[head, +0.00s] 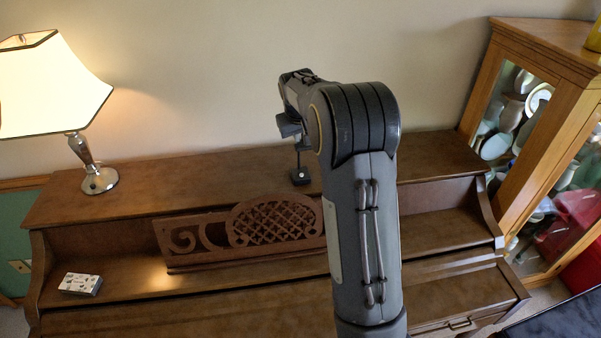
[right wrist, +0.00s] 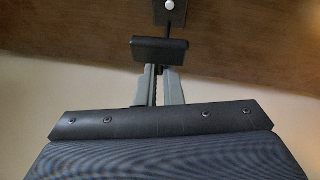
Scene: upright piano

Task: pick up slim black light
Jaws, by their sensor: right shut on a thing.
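The slim black light (head: 300,176) has a small square base with a pale dot and a thin stem. It is upright over the middle of the piano top (head: 180,178); I cannot tell whether its base still touches the wood. My right gripper (head: 292,130) is above the base, shut on the light's upper part, and partly hidden by my own arm. In the right wrist view, the gripper's fingers (right wrist: 162,86) reach to a dark crossbar of the light (right wrist: 160,50), with the stem and base beyond. My left gripper is not in view.
A lit table lamp (head: 100,178) stands at the left end of the piano top. A carved music stand (head: 275,222) is below the light. A small patterned box (head: 80,284) lies at the lower left. A glass cabinet (head: 565,100) stands at right. The wall is close behind.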

